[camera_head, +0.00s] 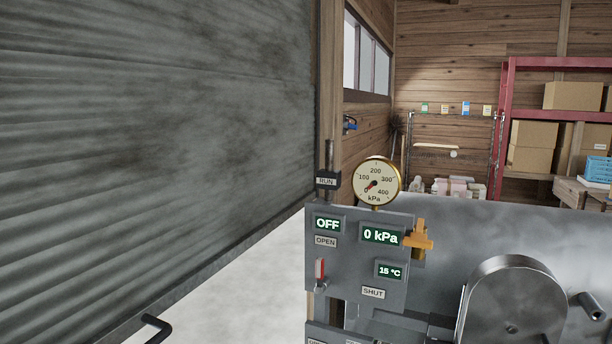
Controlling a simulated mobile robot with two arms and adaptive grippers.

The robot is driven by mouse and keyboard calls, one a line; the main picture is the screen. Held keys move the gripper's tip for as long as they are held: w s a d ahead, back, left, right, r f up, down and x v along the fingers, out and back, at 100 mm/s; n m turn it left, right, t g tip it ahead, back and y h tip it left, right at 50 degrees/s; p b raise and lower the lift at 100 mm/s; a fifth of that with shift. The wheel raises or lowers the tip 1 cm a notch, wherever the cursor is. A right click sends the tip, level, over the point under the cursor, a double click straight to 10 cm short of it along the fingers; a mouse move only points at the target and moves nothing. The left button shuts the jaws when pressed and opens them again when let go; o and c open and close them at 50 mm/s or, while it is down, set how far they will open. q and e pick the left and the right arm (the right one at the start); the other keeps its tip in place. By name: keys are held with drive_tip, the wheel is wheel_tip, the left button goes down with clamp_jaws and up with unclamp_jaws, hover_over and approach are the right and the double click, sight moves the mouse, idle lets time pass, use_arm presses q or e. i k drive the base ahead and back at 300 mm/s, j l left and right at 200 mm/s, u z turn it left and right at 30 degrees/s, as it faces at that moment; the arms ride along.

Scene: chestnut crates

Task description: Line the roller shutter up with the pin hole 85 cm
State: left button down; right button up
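The grey ribbed roller shutter (150,140) fills the left of the head view. Its bottom edge runs from the lower left up towards the guide post, with a bright pale floor showing beneath it, so the shutter is partly raised. A black bent handle (152,328) shows at the bottom of the view, below the shutter's edge. I cannot make out any pin hole or an 85 cm mark. Neither of my grippers is in view.
A grey control panel (350,262) stands right of the shutter, reading OFF, 0 kPa and 15 °C. It has a round gauge (376,183), a red-tipped lever (320,272) and an orange valve (419,238). A metal machine (515,300) fills the lower right. Red shelving (508,90) with boxes stands behind.

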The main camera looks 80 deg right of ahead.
sight(125, 187)
drive_tip(key=z, duration=1.95)
drive_tip(key=k+j+u, duration=0.1)
drive_tip(key=u, duration=1.5)
drive_tip(key=z, duration=1.65)
drive_tip(key=k+l, duration=0.05)
drive_tip(key=k, duration=0.05)
